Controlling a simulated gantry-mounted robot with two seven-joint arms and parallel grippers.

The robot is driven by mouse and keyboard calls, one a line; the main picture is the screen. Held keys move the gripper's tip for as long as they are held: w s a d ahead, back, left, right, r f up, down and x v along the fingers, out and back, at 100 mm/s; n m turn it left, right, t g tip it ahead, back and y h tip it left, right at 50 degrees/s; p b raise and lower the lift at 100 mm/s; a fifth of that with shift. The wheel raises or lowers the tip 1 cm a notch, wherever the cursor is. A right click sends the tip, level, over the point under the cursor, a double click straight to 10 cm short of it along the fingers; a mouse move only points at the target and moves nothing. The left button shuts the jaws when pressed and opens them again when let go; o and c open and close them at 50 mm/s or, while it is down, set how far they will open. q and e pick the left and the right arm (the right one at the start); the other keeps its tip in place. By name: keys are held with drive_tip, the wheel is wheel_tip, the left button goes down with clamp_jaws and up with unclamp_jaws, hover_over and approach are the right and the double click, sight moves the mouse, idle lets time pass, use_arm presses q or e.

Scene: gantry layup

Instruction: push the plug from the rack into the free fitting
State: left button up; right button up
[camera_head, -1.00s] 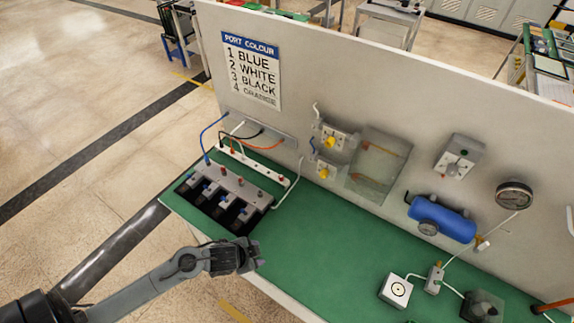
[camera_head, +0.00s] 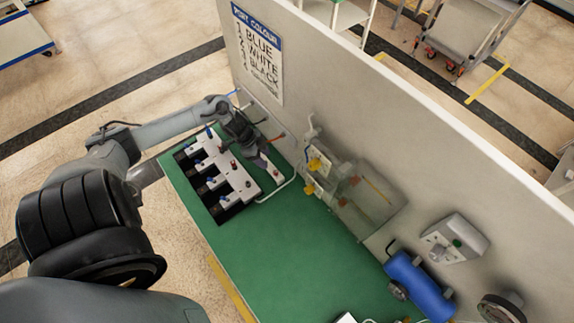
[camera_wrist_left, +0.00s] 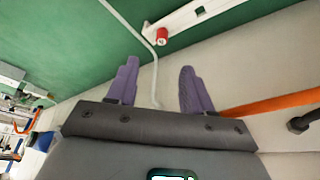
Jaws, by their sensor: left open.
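My left gripper (camera_head: 262,158) is over the back left of the green bench, beside the wall panel. In the left wrist view its two purple fingers (camera_wrist_left: 158,78) are apart, with nothing between them except a white hose beyond. The rack (camera_head: 238,183) is a pale stepped block with blue and red pieces, beside dark slots. A white strip (camera_wrist_left: 205,14) with a red piece (camera_wrist_left: 162,36) lies beyond the fingertips; the gripper partly hides this strip in the head view. I cannot tell which piece is the plug or which fitting is free. My right gripper is not in view.
An orange cable (camera_wrist_left: 275,104) passes right of the fingers, near a dark fitting (camera_wrist_left: 300,123). The white hose (camera_wrist_left: 128,24) curves over the bench. Wall-mounted boxes (camera_head: 318,165) and a blue tank (camera_head: 420,284) stand to the right. The green bench middle (camera_head: 300,240) is clear.

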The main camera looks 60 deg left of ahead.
use_arm(q)
hover_over(275, 171)
drive_tip(key=s+a, duration=0.1)
drive_tip(key=s, duration=0.1)
wheel_tip(275, 171, down, 4)
drive_tip(key=shift+a+x, duration=0.2)
drive_tip(key=shift+x, duration=1.3)
drive_tip(key=shift+a+x, duration=0.15)
drive_tip(key=shift+x, duration=1.4)
drive_tip(key=shift+a+f, duration=0.1)
drive_tip(key=shift+c, duration=0.5)
clamp_jaws()
